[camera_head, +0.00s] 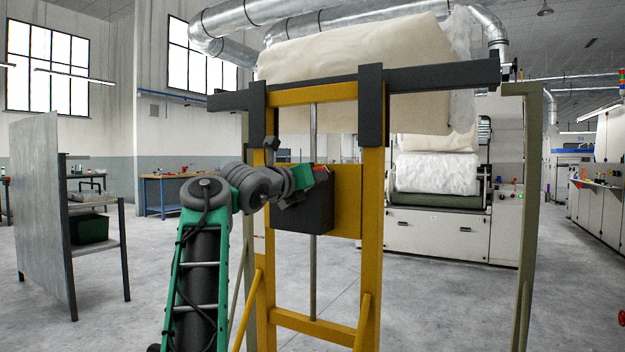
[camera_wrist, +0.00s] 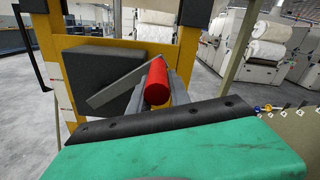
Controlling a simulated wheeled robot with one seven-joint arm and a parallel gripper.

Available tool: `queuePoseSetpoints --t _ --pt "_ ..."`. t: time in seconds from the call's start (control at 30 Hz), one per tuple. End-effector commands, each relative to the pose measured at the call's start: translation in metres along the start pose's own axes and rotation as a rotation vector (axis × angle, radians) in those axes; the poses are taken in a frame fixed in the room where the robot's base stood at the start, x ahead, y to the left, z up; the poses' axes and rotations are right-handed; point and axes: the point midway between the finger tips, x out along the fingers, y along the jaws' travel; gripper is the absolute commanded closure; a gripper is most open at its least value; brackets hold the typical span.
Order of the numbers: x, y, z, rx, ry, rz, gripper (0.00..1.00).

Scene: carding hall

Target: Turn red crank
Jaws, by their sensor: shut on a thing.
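The red crank handle (camera_wrist: 157,82) is a short red cylinder at the end of a flat grey crank arm (camera_wrist: 115,88) in the wrist view. The crank arm slants down to the left across the dark gearbox (camera_wrist: 88,62). My gripper (camera_wrist: 158,92) is shut on the red handle, with grey fingers on either side of it. In the head view my gripper (camera_head: 318,175) is at the upper side of the dark box (camera_head: 302,212) on the yellow lift frame (camera_head: 370,220).
The yellow lift carries a large cream bale (camera_head: 350,60) on dark forks (camera_head: 440,75). A grey panel with a shelf (camera_head: 40,200) stands at left. A carding machine (camera_head: 455,215) stands behind at right. The floor between is open.

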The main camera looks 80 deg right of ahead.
Motion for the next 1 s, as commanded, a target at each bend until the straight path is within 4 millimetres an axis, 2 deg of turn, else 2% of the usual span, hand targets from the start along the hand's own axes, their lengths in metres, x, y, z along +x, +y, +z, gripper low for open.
queuePoseSetpoints --t 0.03,0.6,0.63,0.9,1.0 --pt "0.0028 0.0000 -0.0075 -0.002 0.016 -0.005 1.00" --pt "0.0028 0.0009 -0.0080 -0.002 0.017 -0.003 1.00" --pt "0.0028 0.0009 -0.0080 -0.002 0.017 -0.003 0.76" --pt "0.0004 0.0020 -0.0034 -0.001 0.008 0.001 0.55" --pt "0.0000 0.0021 -0.0026 0.000 0.006 0.001 0.55"
